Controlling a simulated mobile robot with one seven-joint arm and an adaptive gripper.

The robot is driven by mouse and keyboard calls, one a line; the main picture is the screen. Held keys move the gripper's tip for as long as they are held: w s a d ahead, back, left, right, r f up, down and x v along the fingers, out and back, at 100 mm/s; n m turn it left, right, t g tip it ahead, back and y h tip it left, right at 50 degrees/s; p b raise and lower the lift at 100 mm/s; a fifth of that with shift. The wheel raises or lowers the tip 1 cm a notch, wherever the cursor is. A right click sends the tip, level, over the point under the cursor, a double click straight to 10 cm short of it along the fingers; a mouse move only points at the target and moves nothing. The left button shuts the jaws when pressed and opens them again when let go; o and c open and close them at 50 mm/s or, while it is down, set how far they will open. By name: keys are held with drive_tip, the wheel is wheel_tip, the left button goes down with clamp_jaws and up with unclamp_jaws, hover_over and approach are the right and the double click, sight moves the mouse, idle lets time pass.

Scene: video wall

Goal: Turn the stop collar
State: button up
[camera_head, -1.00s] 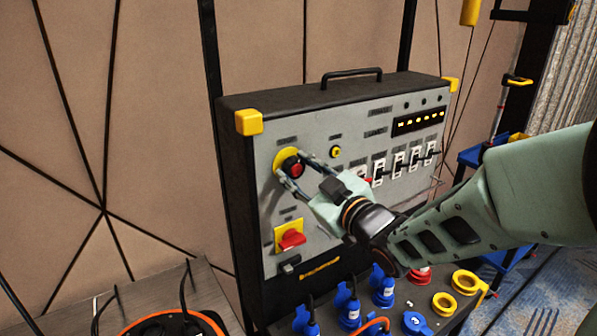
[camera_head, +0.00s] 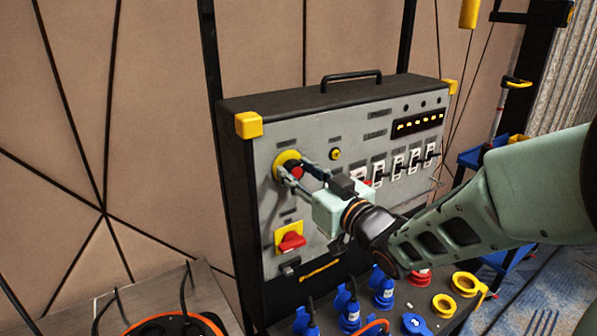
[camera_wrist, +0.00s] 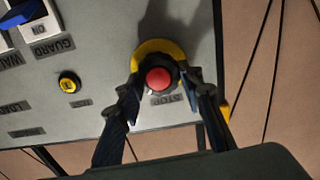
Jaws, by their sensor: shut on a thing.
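The stop collar is the dark ring around the red stop button (camera_wrist: 159,78), set on a yellow round plate (camera_wrist: 158,46) on the grey panel. In the head view the red button (camera_head: 297,172) and yellow plate (camera_head: 281,159) are partly covered by my fingers. My gripper (camera_wrist: 161,88) is shut on the collar, one finger on each side of it. The label "STOP" is beside it in the wrist view.
Below the collar is a red rotary switch (camera_head: 291,241) on a yellow plate. To the right are a small yellow button (camera_head: 335,154) and a row of white-plated switches (camera_head: 398,163). Blue plugs (camera_head: 383,292) stand below the panel. An orange cable reel (camera_head: 165,325) is at lower left.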

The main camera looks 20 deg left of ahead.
drive_tip(key=shift+r, duration=0.1)
drive_tip(key=o, duration=1.2)
drive_tip(key=shift+c, duration=0.2)
drive_tip(key=v, duration=0.7)
drive_tip(key=shift+d, duration=0.15)
drive_tip(key=shift+s, duration=0.15)
